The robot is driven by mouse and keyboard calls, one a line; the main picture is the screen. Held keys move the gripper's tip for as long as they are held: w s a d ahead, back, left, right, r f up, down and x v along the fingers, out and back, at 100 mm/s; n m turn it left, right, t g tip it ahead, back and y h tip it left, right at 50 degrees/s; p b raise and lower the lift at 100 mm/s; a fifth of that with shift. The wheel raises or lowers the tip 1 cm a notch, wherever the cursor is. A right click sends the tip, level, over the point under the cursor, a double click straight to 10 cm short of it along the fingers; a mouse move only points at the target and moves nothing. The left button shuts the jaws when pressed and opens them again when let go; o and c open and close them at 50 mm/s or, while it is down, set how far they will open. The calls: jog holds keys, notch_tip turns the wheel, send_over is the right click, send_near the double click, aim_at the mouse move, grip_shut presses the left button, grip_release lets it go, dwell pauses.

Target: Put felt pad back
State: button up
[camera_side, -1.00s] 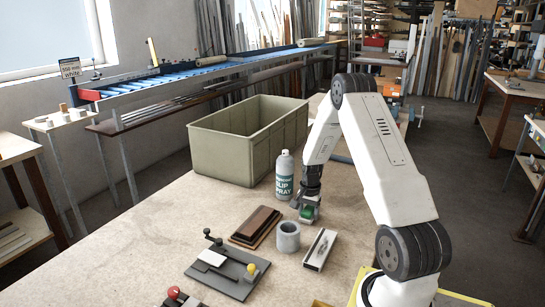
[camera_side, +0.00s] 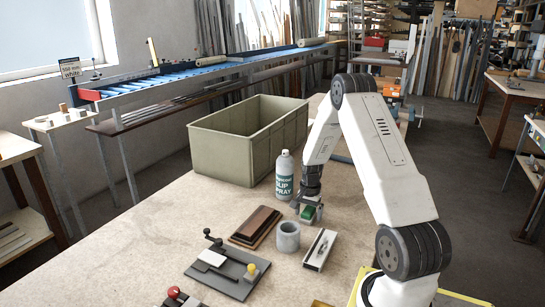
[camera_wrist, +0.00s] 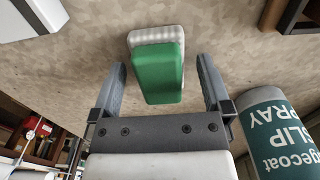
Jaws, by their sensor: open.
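The felt pad, a green block with a whitish layer along one side, shows in the wrist view (camera_wrist: 158,72) between my two fingers, with visible gaps on both sides. In the side view the pad (camera_side: 309,213) is on the bench at my fingertips, partly covered by them. My gripper (camera_wrist: 160,80) is open around the pad and does not appear to touch it. In the side view my gripper (camera_side: 312,203) points down just right of the slip spray bottle (camera_side: 285,175). The bottle also shows close to my right finger in the wrist view (camera_wrist: 278,135).
A grey cylinder (camera_side: 288,237) and a pale strip with dark marks (camera_side: 320,249) stand in front of my gripper. A brown block (camera_side: 256,226) and a dark jig with a yellow knob (camera_side: 231,277) lie to the left. An olive bin (camera_side: 222,158) stands behind.

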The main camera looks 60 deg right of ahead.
aim_at(309, 210)
notch_tip(309, 210, up, 12)
dwell(0.7)
dwell(0.4)
jog(key=w+a+r+n+t, duration=0.15)
jog(key=a+n, duration=0.25)
jog(key=a, duration=0.5)
jog(key=w+a+n+g, duration=0.1)
jog(key=w+a+n, duration=0.25)
jog(key=a, duration=0.65)
jog(key=s+a+n+t, duration=0.1)
jog(key=s+a+n, duration=0.2)
jog(key=a+n, duration=0.2)
jog(key=s+a+n+t, duration=0.1)
jog(key=s+a+n, duration=0.3)
jog(key=a, duration=0.8)
jog(key=shift+n, duration=0.75)
jog(key=shift+w, duration=0.1)
